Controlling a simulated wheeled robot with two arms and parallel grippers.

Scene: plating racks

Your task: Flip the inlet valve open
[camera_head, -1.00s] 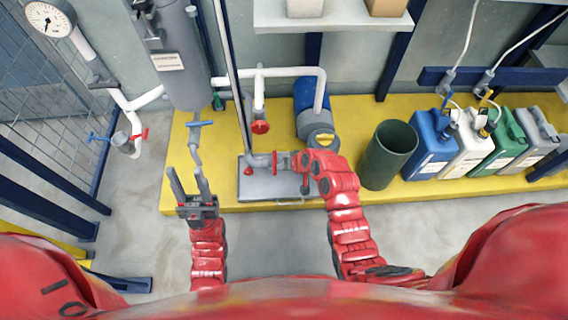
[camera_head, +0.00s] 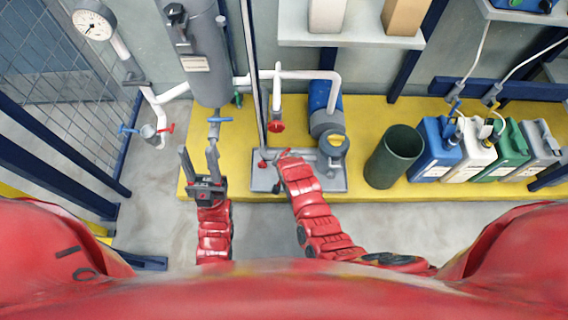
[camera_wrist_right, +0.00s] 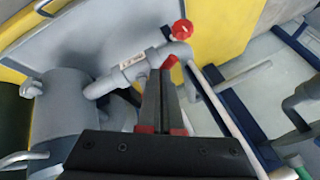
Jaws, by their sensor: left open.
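A grey pipe with a small white label (camera_wrist_right: 132,62) crosses the right wrist view. A red lever (camera_wrist_right: 171,62) sits on its valve, right at my right gripper's fingertips. Whether they touch it, I cannot tell. My right gripper (camera_wrist_right: 166,72) has its two dark fingers together, with nothing visible between them. In the head view the red lever (camera_head: 282,154) shows beside my right wrist, which hides most of the valve and that gripper. My left gripper (camera_head: 199,152) is open and empty, fingers pointing up in front of the yellow platform.
A red handwheel (camera_wrist_right: 182,29) is just beyond the lever. Another red handwheel (camera_head: 276,126) hangs on the white pipe. A blue pump (camera_head: 324,105) and a dark green bin (camera_head: 394,157) stand to the right. A blue-handled valve (camera_head: 220,120) is above my left gripper.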

